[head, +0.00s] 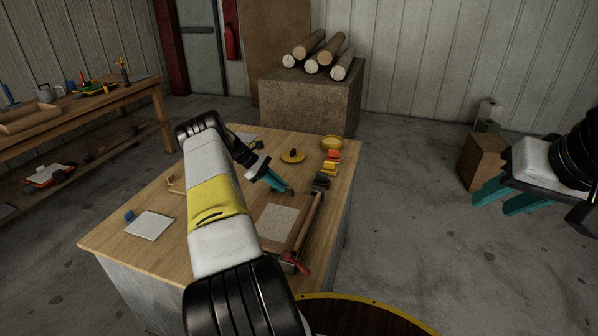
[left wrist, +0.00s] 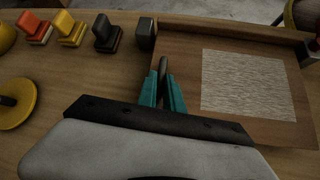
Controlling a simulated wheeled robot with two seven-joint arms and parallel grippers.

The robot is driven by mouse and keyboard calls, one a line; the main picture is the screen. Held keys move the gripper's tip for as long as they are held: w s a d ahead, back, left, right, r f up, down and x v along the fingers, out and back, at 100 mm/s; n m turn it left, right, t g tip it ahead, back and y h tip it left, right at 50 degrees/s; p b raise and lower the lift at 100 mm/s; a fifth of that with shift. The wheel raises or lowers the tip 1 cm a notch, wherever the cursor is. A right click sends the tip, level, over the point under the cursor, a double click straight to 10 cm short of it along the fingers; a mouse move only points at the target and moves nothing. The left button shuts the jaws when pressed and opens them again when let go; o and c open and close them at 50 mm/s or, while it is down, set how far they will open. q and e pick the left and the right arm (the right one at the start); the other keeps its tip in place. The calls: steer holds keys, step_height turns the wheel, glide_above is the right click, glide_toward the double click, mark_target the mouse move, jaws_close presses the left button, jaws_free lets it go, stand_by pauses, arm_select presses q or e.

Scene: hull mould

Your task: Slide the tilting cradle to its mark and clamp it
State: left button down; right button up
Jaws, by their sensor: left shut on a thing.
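What looks like the cradle is a flat brown wooden board with a pale square panel (head: 278,222), on the table's right half. A raised wooden bar (head: 308,222) runs along one side, and a red clamp-like part (head: 300,263) sits at its near end. In the left wrist view the board (left wrist: 185,133) and pale panel (left wrist: 250,85) show flat. My left gripper (head: 288,188) is shut on a short grey post (left wrist: 163,67) at the board's corner. My right gripper (head: 507,204) is open and empty, off the table to the right. I cannot make out a mark.
Red, yellow and black blocks (head: 329,167) stand beyond the board, with a yellow bowl (head: 331,142) and a yellow disc (head: 292,157). A pale tile (head: 149,225) and blue block (head: 129,215) lie left. A round dark yellow-rimmed top (head: 365,318) is at the front.

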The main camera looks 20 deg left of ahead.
arm_select(q)
steer(key=shift+a+f, duration=0.1)
steer(key=shift+f, duration=0.2)
steer(key=c, duration=1.5)
jaws_free()
steer(key=v, duration=0.7)
steer(key=shift+a+r, duration=0.2)
steer(key=shift+a, duration=0.15)
